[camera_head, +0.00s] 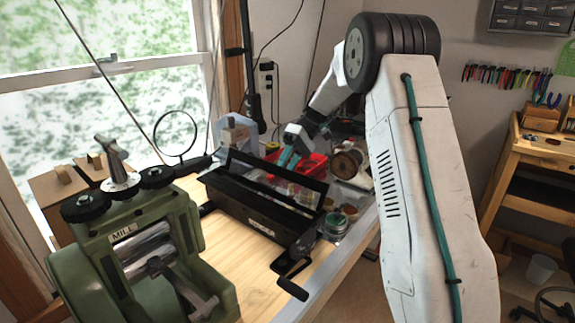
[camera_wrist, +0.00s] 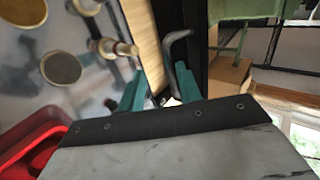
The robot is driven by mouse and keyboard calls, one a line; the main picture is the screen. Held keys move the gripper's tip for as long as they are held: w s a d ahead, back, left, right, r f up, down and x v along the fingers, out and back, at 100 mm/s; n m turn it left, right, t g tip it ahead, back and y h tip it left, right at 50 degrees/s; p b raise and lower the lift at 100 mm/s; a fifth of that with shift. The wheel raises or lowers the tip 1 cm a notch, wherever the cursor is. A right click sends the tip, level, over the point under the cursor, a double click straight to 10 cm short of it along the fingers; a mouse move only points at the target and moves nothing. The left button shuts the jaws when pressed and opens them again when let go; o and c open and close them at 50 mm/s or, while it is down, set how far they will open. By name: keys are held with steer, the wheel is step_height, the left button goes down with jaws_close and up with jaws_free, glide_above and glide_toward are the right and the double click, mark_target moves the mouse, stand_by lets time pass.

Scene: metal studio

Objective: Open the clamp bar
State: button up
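A long black metal machine (camera_head: 265,208) sits on the wooden bench in the head view, with a black crank at its right end. A raised black bar (camera_head: 278,172) runs along its back side; I take it to be the clamp bar. My gripper (camera_head: 287,158) is behind this bar, its teal fingers pointing down. In the wrist view my gripper (camera_wrist: 160,88) has its two fingers apart with nothing clearly held between them. A bent grey metal handle (camera_wrist: 178,42) lies just beyond the fingertips, beside the black machine body (camera_wrist: 195,45). Contact with it cannot be told.
A green rolling mill (camera_head: 140,255) stands at the front left. A red tray (camera_head: 312,165) and several small jars lie behind and right of the black machine. A round magnifier (camera_head: 175,133) stands near the window. Bare wood (camera_head: 255,270) shows in front of the machine.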

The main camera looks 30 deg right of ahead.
steer(key=shift+w+r, duration=0.15)
steer(key=v, duration=0.7)
steer(key=shift+d, duration=0.2)
steer(key=shift+r, duration=0.15)
stand_by(0.3)
steer(key=s+a+r+m+t+h, duration=0.1)
steer(key=s+a+r+h, duration=0.1)
steer(key=s+a+r, duration=0.3)
steer(key=s+a+r+m+h, duration=0.1)
steer(key=s+a, duration=0.2)
steer(key=s, duration=0.5)
steer(key=s+a+r+t+h, duration=0.1)
steer(key=s+a+r+h, duration=0.15)
steer(key=s+a, duration=0.3)
steer(key=s+f+m+t+h, duration=0.1)
steer(key=s+f, duration=0.2)
steer(key=s, duration=0.7)
steer(key=s+a+f+m+t+h, duration=0.1)
steer(key=s+f, duration=0.3)
steer(key=s, duration=0.7)
steer(key=shift+a+f+t+h, duration=0.2)
steer(key=shift+a+t+h, duration=0.15)
steer(key=shift+t+h, duration=0.35)
steer(key=shift+s, duration=0.1)
